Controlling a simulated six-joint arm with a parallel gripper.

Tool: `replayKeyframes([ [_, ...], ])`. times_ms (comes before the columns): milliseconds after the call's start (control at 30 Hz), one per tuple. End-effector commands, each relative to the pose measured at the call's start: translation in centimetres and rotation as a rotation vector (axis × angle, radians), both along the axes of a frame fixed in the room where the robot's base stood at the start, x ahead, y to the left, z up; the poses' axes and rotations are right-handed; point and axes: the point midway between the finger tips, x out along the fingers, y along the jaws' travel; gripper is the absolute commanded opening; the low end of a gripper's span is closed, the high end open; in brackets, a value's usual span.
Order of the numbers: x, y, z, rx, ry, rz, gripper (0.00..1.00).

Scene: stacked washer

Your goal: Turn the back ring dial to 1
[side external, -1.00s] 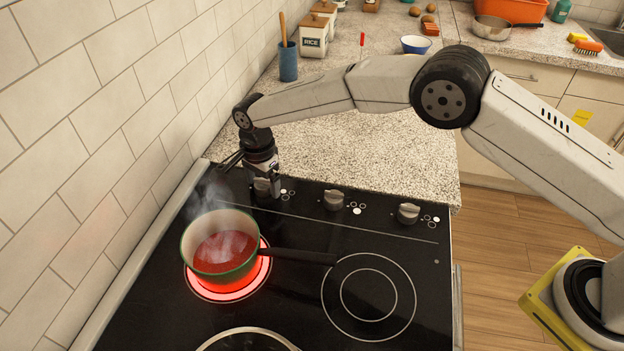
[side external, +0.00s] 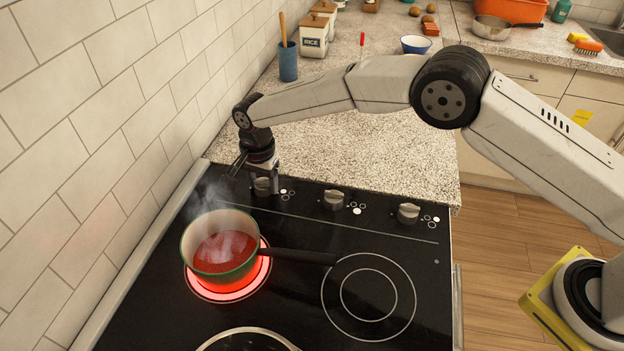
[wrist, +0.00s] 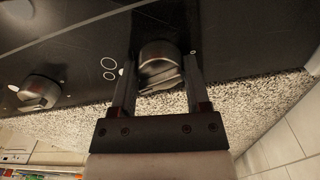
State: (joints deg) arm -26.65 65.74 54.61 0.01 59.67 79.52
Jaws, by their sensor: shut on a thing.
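The dial nearest the wall (side external: 263,187) is a grey metal knob at the left end of the row of dials on the black cooktop. Small burner-marking circles (side external: 287,193) are printed beside it. My gripper (side external: 262,178) points down over this dial. In the wrist view, the dial (wrist: 159,66) sits between the two fingers of my gripper (wrist: 163,60), which are shut on its sides. No numbers are readable around the dial, so I cannot tell its setting. The finger contact is partly hidden in the side view.
A steaming pot of red liquid (side external: 225,248) stands on a glowing burner, its black handle pointing right. The middle dial (side external: 334,199) and right dial (side external: 408,213) are free. The tiled wall (side external: 100,130) is close on the left. The speckled counter (side external: 370,150) behind is clear nearby.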

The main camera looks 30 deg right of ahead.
Motion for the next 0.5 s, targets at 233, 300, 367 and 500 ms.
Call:
replayKeyframes([
  [233, -0.03, 0.02, -0.02, -0.001, 0.001, 0.225, 0.02],
  [300, -0.03, 0.01, -0.03, -0.001, 0.001, 0.291, 0.02],
  [367, -0.04, 0.02, -0.03, 0.0, 0.001, 0.348, 0.02],
  [500, -0.04, 0.02, -0.03, 0.0, 0.001, 0.481, 0.02],
])
